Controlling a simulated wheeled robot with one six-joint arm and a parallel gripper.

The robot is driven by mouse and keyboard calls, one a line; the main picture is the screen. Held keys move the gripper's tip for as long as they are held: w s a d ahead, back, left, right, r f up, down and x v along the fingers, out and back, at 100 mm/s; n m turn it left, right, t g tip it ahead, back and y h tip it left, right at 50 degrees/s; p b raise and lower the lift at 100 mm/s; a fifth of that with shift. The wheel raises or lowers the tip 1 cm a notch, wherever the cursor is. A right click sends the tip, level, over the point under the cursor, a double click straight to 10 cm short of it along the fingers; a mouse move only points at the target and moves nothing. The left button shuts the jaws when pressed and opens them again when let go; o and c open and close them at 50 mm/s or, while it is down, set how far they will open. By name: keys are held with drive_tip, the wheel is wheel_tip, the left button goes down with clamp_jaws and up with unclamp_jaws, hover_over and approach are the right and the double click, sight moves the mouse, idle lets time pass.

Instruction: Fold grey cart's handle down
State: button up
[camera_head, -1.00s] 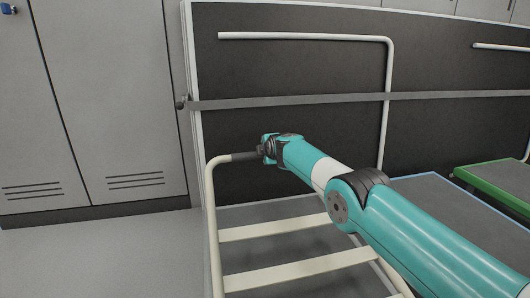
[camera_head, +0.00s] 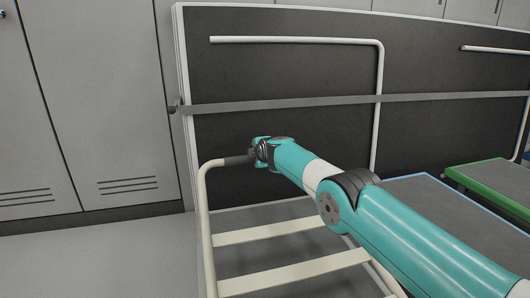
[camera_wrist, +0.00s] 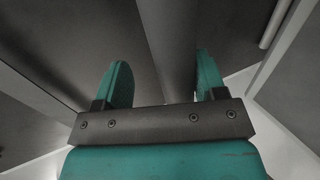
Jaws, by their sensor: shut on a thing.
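The cart's handle (camera_head: 206,230) is a cream tube frame with pale slats across it and a dark grip on its top bar (camera_head: 238,160). It stands raised at an angle over a grey deck (camera_head: 250,214). My gripper (camera_head: 252,156) is at the right end of the dark grip and is shut on the handle; my teal arm hides the rest of the top bar and part of the right side.
A large dark panel (camera_head: 290,75) with a grey strap (camera_head: 270,104) and white tubes stands behind. Grey lockers (camera_head: 110,100) are at left, with bare floor before them. A blue-edged deck (camera_head: 440,200) and a green-edged cart (camera_head: 495,180) are at right.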

drive_tip(key=shift+s+a+r+p, duration=0.15)
drive_tip(key=shift+s+r+p, duration=0.05)
drive_tip(key=shift+r+p, duration=0.25)
drive_tip(key=shift+s+a+r+p, duration=0.15)
drive_tip(key=shift+r+p, duration=0.15)
drive_tip(key=shift+r, duration=0.15)
drive_tip(key=shift+s+d+r+p, duration=0.2)
drive_tip(key=shift+s+p, duration=0.4)
drive_tip(key=shift+p, duration=0.2)
drive_tip(key=f+p+v, duration=0.1)
drive_tip(key=p+v, duration=0.6)
drive_tip(key=v, duration=0.7)
drive_tip(key=shift+s+d, duration=0.4)
drive_tip(key=shift+s, duration=0.15)
drive_tip(key=shift+r, duration=0.15)
